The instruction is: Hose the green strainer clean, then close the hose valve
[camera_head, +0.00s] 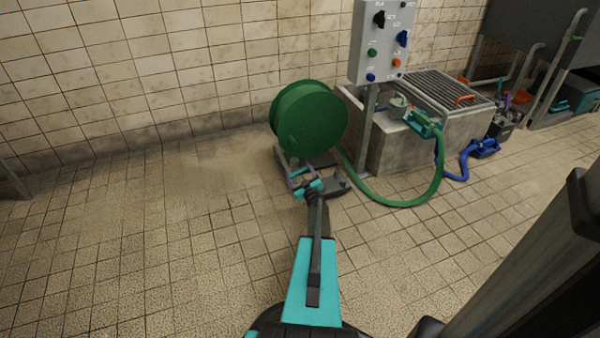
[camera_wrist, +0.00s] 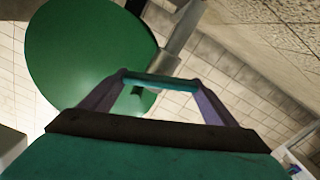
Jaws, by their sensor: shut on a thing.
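A large green round drum (camera_head: 308,118) stands on a low grey base by the tiled wall. A green hose (camera_head: 440,172) curves from behind it to a teal fitting (camera_head: 420,122) on a concrete basin. I cannot tell which part is the strainer or the hose valve. My gripper (camera_head: 300,180) is low at the front of the drum's base. In the wrist view my gripper (camera_wrist: 162,80) has its tips by a grey rod (camera_wrist: 185,38), in front of the green drum (camera_wrist: 85,55). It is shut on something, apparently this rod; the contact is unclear.
A grey control panel (camera_head: 383,42) stands on a post right of the drum. The concrete basin (camera_head: 405,150) has a grating (camera_head: 450,90) with an orange handle (camera_head: 465,100). The floor at left is clear.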

